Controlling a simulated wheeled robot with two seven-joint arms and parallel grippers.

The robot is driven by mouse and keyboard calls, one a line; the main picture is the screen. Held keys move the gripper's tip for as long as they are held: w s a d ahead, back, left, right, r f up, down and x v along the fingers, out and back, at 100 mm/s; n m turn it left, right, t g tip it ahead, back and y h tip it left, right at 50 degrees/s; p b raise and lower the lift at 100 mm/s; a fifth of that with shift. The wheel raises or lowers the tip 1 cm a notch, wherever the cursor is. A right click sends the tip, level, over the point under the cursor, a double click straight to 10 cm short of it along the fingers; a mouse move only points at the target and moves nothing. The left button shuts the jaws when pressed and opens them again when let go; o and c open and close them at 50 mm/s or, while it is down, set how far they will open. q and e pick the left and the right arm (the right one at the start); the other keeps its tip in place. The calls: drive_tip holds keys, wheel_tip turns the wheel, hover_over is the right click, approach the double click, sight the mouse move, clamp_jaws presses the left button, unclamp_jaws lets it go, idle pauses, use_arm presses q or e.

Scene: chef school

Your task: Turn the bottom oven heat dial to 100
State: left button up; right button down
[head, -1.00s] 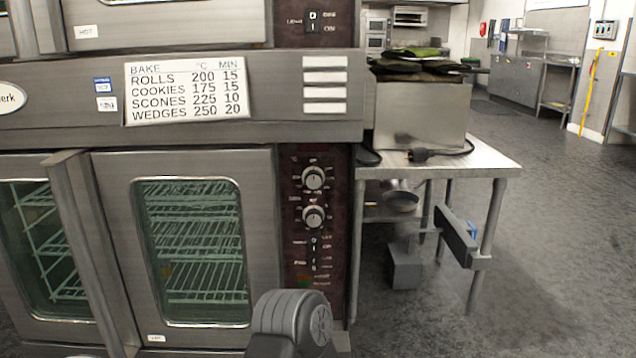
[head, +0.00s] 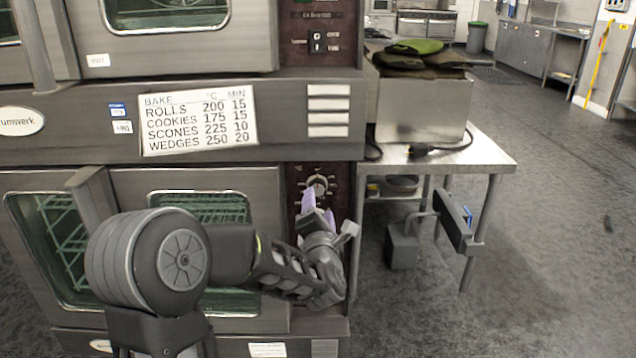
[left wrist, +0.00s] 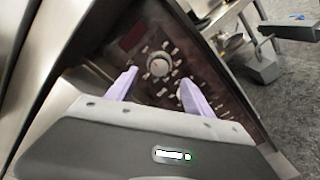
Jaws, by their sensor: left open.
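The bottom oven's control panel (head: 345,185) is dark red-brown, right of the oven doors. Its upper round dial (head: 318,184) shows in the head view, with pale marks around it; its setting is too small to read. The lower dial is hidden behind my left gripper (head: 318,215), which is just below the upper dial, close to the panel. In the left wrist view, a silver dial (left wrist: 159,66) shows between and just beyond the open purple fingertips of the gripper (left wrist: 158,83). No contact can be made out.
A bake chart (head: 199,122) is on the strip above the lower oven. A steel table (head: 480,155) with a metal box (head: 425,108) and a black cable stands close to the panel's right. Open floor (head: 560,220) lies further right.

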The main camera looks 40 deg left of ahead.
sight(318, 190)
idle(0.3)
use_arm(q)
drive_tip(key=shift+x, duration=3.95)
drive_tip(key=shift+c, duration=0.2)
drive_tip(key=c, duration=1.1)
